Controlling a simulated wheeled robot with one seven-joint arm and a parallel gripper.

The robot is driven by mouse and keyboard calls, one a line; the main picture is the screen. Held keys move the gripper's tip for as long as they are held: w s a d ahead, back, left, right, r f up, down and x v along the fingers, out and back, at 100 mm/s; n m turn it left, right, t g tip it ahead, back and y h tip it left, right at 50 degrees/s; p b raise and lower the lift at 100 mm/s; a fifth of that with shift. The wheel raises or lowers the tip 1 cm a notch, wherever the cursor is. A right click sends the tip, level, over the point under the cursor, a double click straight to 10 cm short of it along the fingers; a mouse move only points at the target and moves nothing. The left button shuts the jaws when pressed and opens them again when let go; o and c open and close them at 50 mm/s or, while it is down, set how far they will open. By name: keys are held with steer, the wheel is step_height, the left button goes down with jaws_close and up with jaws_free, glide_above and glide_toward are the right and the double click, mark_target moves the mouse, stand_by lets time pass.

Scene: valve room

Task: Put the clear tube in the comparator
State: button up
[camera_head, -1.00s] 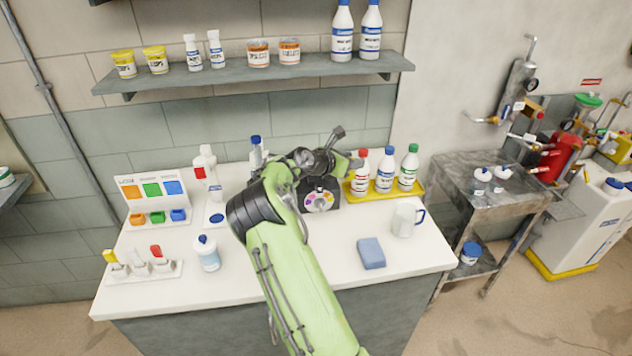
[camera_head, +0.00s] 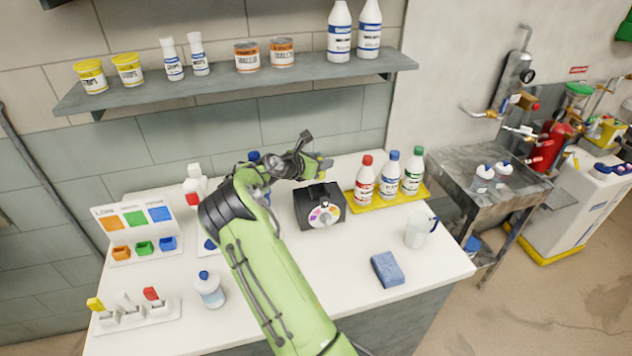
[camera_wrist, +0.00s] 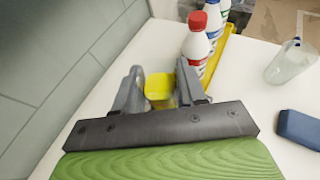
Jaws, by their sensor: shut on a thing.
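The comparator (camera_head: 320,212), a black box with a colored disc on its front, stands on the white counter. My gripper (camera_head: 324,167) is above the comparator's right rear, left of the red-capped bottle (camera_head: 365,180). In the wrist view, my gripper (camera_wrist: 158,78) is shut on a small yellow thing (camera_wrist: 158,88) between its fingers. Its yellow end shows; its sides are mostly hidden, so I cannot tell whether it is the clear tube. I make out no other clear tube. The comparator is not visible in the wrist view.
Several capped bottles stand on a yellow tray (camera_head: 352,207) right of the comparator. A clear mug (camera_head: 418,232) and blue sponge (camera_head: 387,268) sit front right. A white-bodied bottle (camera_head: 210,289) stands front left. The shelf (camera_head: 240,83) overhangs behind.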

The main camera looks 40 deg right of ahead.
steer(key=f, duration=0.6)
steer(key=shift+w+f, duration=0.25)
steer(key=shift+s+r, duration=0.1)
steer(key=shift+s, duration=0.05)
steer(key=o, duration=1.2)
steer(key=shift+c, duration=0.2)
